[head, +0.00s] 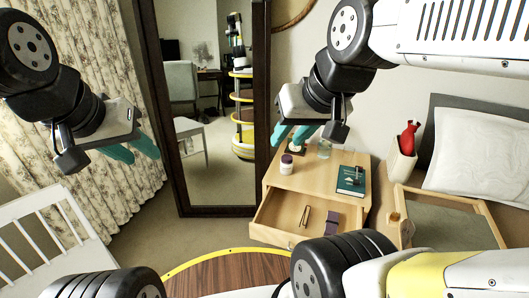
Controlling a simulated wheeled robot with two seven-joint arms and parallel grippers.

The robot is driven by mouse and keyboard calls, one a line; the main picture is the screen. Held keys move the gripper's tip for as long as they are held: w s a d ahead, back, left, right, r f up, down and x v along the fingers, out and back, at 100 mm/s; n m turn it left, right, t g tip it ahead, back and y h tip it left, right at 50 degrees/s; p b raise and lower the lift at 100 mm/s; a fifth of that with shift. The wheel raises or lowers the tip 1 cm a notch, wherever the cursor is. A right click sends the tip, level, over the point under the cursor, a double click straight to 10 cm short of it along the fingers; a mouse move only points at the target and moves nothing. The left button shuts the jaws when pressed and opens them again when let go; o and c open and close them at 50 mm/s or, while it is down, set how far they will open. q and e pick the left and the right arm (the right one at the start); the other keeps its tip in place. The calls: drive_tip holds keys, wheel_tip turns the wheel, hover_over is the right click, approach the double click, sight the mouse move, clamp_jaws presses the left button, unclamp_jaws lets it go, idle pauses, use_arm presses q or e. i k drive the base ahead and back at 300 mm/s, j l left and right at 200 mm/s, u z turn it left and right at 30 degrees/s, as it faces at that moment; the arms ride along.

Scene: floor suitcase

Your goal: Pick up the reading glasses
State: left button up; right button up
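A thin, dark-framed item that looks like folded reading glasses (305,216) lies in the open drawer (274,229) of the wooden nightstand (312,172). It is small, so its details are unclear. My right gripper (291,135) is above the nightstand's back left part, with its teal fingers apart and nothing seen between them. It is well above and behind the drawer. My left gripper (133,152) is far to the left, in front of the curtain, with its teal fingers apart and empty.
A dark purple item (331,222) lies in the drawer. On the nightstand top are a small jar (286,164), a drinking glass (324,149) and a teal book (351,181). A tall mirror (215,211) stands left, and a bed with a pillow (482,153) is right.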

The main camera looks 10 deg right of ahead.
sight(305, 217)
drive_tip(key=k+j+z, duration=0.1)
drive_tip(key=z, duration=0.9)
